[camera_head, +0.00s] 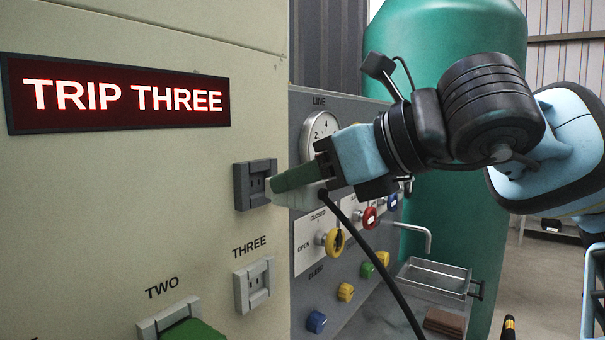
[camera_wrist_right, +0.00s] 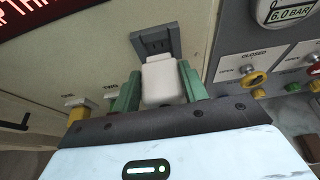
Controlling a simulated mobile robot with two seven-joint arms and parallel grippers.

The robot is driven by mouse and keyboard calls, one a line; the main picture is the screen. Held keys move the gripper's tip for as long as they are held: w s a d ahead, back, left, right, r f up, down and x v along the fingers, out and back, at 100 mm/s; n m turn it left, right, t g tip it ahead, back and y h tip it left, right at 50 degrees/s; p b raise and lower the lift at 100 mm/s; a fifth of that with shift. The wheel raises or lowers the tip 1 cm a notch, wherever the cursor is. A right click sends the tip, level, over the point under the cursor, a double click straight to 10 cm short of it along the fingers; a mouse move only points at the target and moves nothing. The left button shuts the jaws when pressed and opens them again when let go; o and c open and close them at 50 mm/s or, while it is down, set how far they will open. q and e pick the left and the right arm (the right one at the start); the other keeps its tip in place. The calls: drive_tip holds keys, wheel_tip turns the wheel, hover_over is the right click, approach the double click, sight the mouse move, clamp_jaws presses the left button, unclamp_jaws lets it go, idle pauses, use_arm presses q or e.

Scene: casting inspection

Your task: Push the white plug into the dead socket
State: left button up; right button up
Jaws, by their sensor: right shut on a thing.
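The white plug (camera_wrist_right: 162,84) is held between the green fingers of my right gripper (camera_wrist_right: 160,88) in the right wrist view. The gripper also shows in the head view (camera_head: 290,184), where its fingers mostly hide the plug. A black cable (camera_head: 372,250) hangs down from by the fingers. A dark grey socket (camera_head: 243,187) is on the cream panel directly in front of the fingertips. It also shows in the right wrist view (camera_wrist_right: 156,40), just beyond the plug's front end. I cannot tell whether plug and socket touch. My left gripper is not in view.
A lit sign (camera_head: 120,95) reads TRIP THREE. Below the dark socket is an empty light grey socket (camera_head: 242,290) under the label THREE. A green plug (camera_head: 193,330) sits in the socket under TWO. A grey valve panel (camera_head: 345,300) with coloured knobs stands right.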

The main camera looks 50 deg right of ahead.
sight(321, 183)
drive_tip(key=shift+s+d, duration=0.15)
drive_tip(key=shift+s, duration=1.55)
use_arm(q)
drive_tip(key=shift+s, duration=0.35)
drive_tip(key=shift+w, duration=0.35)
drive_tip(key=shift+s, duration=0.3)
